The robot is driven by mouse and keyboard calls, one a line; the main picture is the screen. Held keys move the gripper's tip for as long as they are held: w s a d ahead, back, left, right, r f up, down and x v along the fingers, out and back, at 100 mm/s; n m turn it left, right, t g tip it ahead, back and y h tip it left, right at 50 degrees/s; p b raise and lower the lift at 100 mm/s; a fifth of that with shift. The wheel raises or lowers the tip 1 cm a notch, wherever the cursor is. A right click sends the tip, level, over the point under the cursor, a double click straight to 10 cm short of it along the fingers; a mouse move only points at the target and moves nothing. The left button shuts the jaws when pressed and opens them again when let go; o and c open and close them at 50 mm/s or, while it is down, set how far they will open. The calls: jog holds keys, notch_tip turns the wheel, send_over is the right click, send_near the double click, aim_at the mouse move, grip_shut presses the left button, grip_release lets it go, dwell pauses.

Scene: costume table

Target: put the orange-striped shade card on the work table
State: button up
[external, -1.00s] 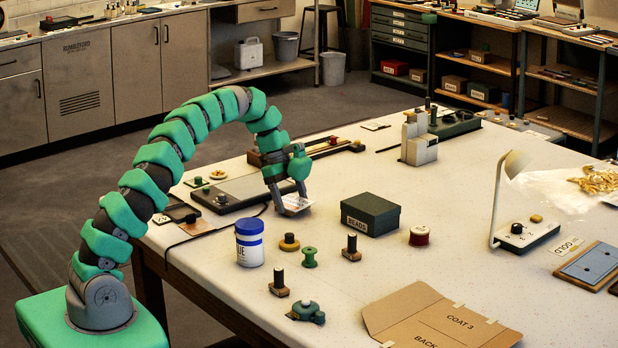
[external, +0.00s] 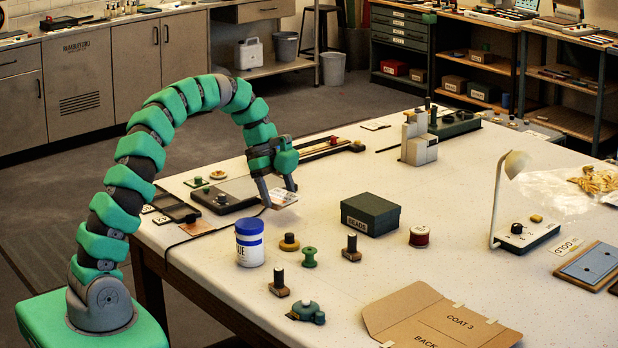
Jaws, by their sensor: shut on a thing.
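My gripper (external: 278,187) is at the far left part of the work table (external: 345,280), pointing down. It is shut on a small flat pale card (external: 283,198), which sits between its fingertips. The card is low, close to the table top; I cannot tell whether it touches. The card is just right of a dark flat device (external: 222,198) with a knob.
A dark green BEADS box (external: 370,215) stands right of the gripper. A white and blue jar (external: 250,243), several spools and small knobbed tools stand in front. A cardboard pattern (external: 440,315) lies at the front right. Bare table lies between the card and the box.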

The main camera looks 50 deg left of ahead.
jog(key=s, duration=0.3)
jog(key=s+d, duration=0.1)
jog(key=s, duration=0.3)
jog(key=s+r, duration=0.1)
jog(key=s, duration=0.3)
jog(key=shift+d, duration=0.35)
jog(key=shift+r, duration=0.1)
